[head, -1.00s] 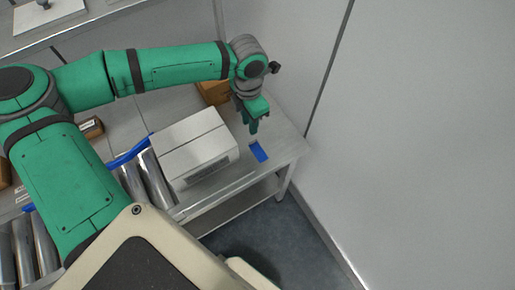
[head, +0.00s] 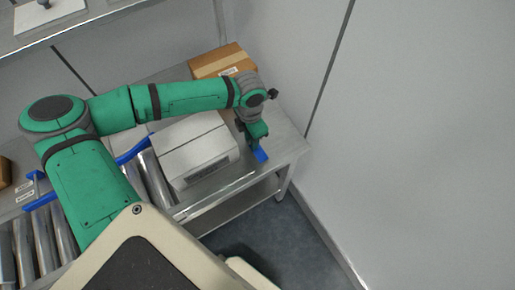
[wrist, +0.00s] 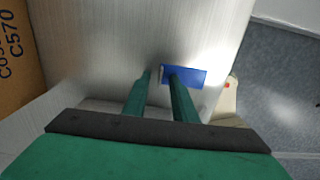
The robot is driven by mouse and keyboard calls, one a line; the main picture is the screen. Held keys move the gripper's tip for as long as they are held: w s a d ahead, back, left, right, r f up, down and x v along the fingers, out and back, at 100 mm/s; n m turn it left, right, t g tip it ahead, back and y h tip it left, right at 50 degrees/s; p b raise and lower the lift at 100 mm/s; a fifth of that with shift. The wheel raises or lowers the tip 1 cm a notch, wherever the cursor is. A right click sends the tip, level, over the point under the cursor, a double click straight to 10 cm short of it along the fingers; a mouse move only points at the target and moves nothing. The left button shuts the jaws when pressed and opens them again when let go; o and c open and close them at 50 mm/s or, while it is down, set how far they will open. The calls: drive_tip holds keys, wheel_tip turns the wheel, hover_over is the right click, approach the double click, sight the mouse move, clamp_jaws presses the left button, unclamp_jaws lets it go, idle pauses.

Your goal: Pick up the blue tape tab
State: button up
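The blue tape tab (head: 261,155) lies flat near the right end of the metal table, beside the white box. It also shows in the wrist view (wrist: 187,74) as a blue rectangle. My gripper (head: 254,146) is just above the table next to the tab. In the wrist view my gripper (wrist: 160,76) is open, with its two green fingers apart. The right finger overlaps the tab in that view and the left finger is off its left side. Whether the fingertips touch the table or tab I cannot tell.
The white box (head: 197,155) stands just left of my gripper. A brown carton (head: 217,61) is behind it on the metal table (head: 287,147). Metal rollers (head: 156,178) lie to the left. A grey wall (head: 420,130) rises at the right, and the table edge is close to the tab.

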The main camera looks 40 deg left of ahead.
clamp_jaws()
